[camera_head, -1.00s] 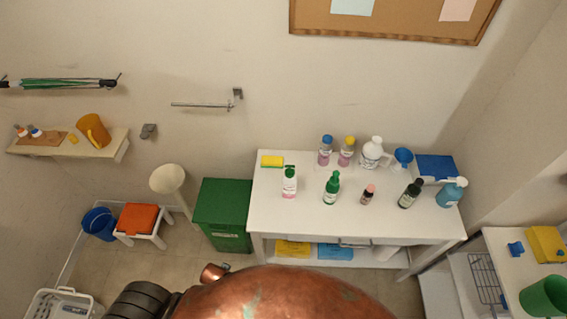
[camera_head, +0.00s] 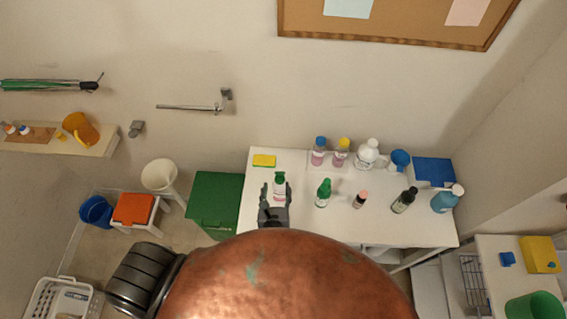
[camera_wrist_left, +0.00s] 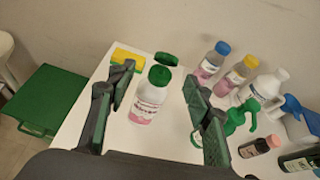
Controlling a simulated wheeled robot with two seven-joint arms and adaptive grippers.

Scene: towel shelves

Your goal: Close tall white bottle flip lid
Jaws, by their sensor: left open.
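The tall white bottle (camera_head: 280,190) stands upright on the left part of the white table, with pink on its label. My left gripper (camera_wrist_left: 158,75) is open, with one finger on each side of the bottle and visible space on both sides. In the head view the left gripper (camera_head: 275,190) reaches in at the table's front left. My right gripper is not in view.
A yellow sponge (camera_head: 264,160) lies behind the bottle. A green pump bottle (camera_head: 323,194) stands close to its right, near my right finger in the wrist view. Other bottles (camera_head: 367,154) stand farther right. A green bin (camera_head: 214,200) stands left of the table (camera_head: 395,232).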

